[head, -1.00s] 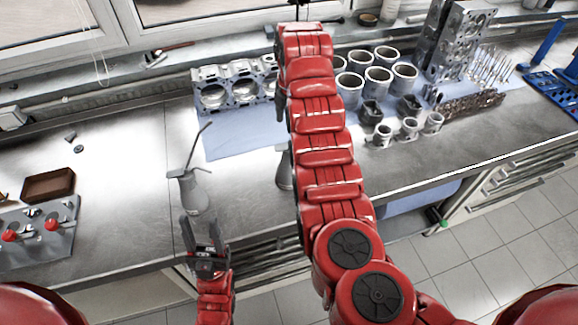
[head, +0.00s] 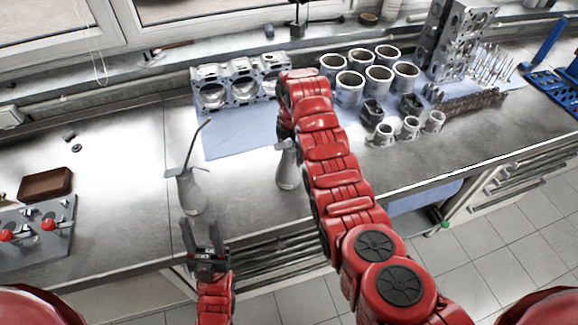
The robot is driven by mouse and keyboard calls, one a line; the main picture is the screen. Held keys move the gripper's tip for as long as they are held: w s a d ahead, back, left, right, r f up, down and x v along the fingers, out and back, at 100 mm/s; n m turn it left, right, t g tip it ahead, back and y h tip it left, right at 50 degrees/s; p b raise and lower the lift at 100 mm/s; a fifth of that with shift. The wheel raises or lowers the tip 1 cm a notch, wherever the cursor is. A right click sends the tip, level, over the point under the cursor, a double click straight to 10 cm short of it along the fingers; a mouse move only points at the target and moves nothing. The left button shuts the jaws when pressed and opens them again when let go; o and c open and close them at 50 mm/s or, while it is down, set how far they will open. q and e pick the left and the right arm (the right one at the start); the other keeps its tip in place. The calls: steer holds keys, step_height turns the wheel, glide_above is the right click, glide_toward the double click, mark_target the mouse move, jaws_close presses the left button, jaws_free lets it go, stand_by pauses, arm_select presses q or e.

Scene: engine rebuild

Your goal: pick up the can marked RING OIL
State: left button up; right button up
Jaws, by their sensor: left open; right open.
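Two grey oil cans stand on the bench. The left can (head: 188,192), with a long thin spout, stands upright near the front edge. The second can (head: 287,168) stands further right, partly hidden by my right arm. I cannot read a marking on either can. My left gripper (head: 204,232) is open and empty, low in front of the left can, its fingers pointing up the picture towards it. My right arm reaches over the bench. Only a dark sliver of my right gripper (head: 283,126) shows beside the red wrist, just above the second can; its fingertips are hidden.
An engine block part (head: 240,84) lies on a blue mat (head: 232,138) behind the cans. Several cylinder liners (head: 349,88) and pistons (head: 410,127) stand to the right. A brown tray (head: 46,184) and a grey plate with red knobs (head: 40,240) lie at left.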

steer(key=shift+f, duration=0.3)
jaws_close()
stand_by(0.3)
